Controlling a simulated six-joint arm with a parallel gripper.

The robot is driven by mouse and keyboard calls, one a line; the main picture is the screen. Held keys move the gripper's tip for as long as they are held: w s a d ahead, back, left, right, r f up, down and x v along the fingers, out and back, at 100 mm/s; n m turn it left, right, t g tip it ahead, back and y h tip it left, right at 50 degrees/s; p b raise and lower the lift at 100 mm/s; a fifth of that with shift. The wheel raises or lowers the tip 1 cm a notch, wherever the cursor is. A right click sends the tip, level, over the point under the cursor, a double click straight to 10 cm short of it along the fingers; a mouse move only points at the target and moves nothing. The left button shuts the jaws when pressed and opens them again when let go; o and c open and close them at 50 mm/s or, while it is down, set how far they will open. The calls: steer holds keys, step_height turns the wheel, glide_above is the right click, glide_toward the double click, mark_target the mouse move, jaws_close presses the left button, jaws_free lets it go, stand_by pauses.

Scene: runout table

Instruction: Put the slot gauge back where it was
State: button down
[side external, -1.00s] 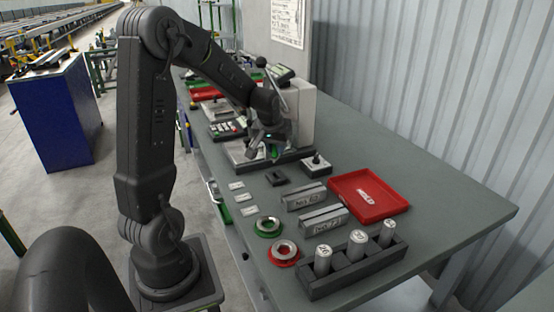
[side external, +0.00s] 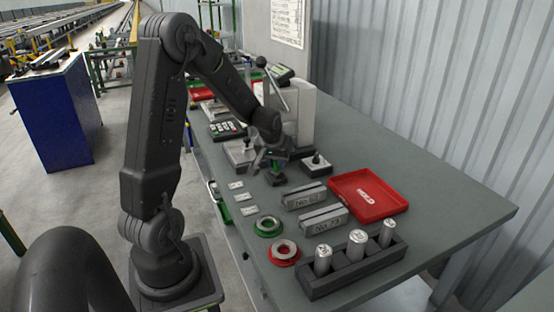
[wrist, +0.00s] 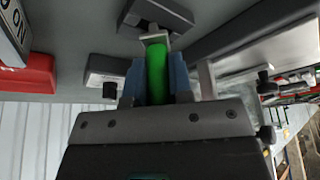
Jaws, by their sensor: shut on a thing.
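The slot gauge shows in the wrist view as a bright green handle (wrist: 157,78) with a pale metal end (wrist: 154,38). My gripper (wrist: 157,64) is shut on the green handle, with one blue-grey finger on each side. A small dark block with a recess (wrist: 158,14) lies just beyond the metal end. In the side view my gripper (side external: 270,158) is over this dark block (side external: 276,180), and only a little green shows between the fingers. I cannot tell whether the metal end touches the block or is apart from it.
A block with a black knob (side external: 316,163) stands close to the right. A lever press (side external: 300,110) stands behind. Grey bars (side external: 304,196), a red tray (side external: 384,209), green (side external: 268,226) and red (side external: 283,252) rings, and a rack of cylinders (side external: 378,265) lie nearer the camera.

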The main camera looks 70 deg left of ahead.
steer(key=c, duration=1)
jaws_free()
steer(key=shift+r, duration=0.5)
steer(key=v, duration=1.2)
steer(key=s+d+r+m+h, duration=0.1)
steer(key=s+d+m, duration=0.2)
steer(key=d, duration=0.5)
steer(key=s+d+r+m+t+h, duration=0.1)
steer(key=s+d+m, duration=0.2)
steer(key=d, duration=0.5)
steer(key=s+d+r+m+t+h, duration=0.1)
steer(key=s+d+m, duration=0.2)
steer(key=s+d, duration=0.2)
steer(key=shift+s+d+r, duration=0.1)
steer(key=shift+d+r, duration=0.05)
steer(key=shift+d, duration=0.75)
steer(key=shift+s+d+r, duration=0.1)
steer(key=shift+d+r, duration=0.05)
steer(key=shift+d, duration=0.75)
